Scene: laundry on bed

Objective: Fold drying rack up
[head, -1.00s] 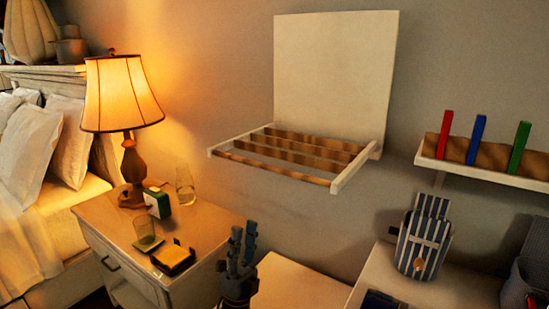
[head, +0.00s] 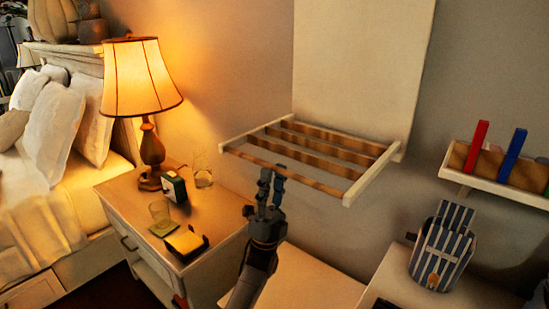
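The drying rack (head: 371,177) is mounted on the wall, with its white frame and wooden bars folded down and sticking out level. Its white back panel (head: 362,70) stands flat against the wall above it. My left gripper (head: 271,178) points upward at the rack's front bar, left of its middle. Its fingertips overlap the front bar in the head view; whether they touch it is unclear. The two fingers look close together, and the gap between them is hard to make out. My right gripper is not in view.
A nightstand (head: 205,222) with a lit lamp (head: 138,80), a glass and small boxes stands to the left. A wall shelf (head: 492,187) with coloured upright items is at right. A striped bag (head: 442,250) sits on a white surface below it. A bed (head: 40,215) is far left.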

